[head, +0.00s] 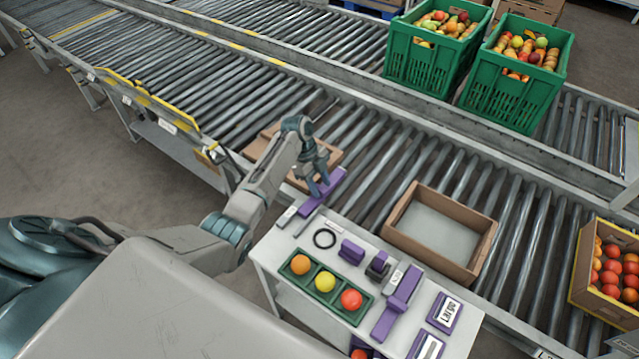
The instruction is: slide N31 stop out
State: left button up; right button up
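My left gripper (319,187) reaches in from the left and points down at a purple bar (331,184) at the conveyor's near edge. Its fingertips are at or just above the bar; I cannot tell whether they touch or grip it. The bar lies slanted, near the far left corner of the small grey table (309,241). A small pale label (287,215) is beside its lower end, too small to read. I cannot confirm which purple piece is the N31 stop. Another purple slide-like piece (398,303) lies at the table's right. My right gripper is out of view.
A green tray (325,292) with orange, yellow and red fruits, a black ring (325,238) and a purple block (351,251) are on the table. An empty cardboard box (484,249) sits on the rollers. Brown cardboard (262,146) lies behind my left gripper.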

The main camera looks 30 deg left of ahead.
pick_arm(q)
jog(key=shift+a+r, duration=0.25)
jog(key=shift+r, duration=0.15)
jog(key=v, duration=0.9)
jog(key=shift+r+b, duration=0.45)
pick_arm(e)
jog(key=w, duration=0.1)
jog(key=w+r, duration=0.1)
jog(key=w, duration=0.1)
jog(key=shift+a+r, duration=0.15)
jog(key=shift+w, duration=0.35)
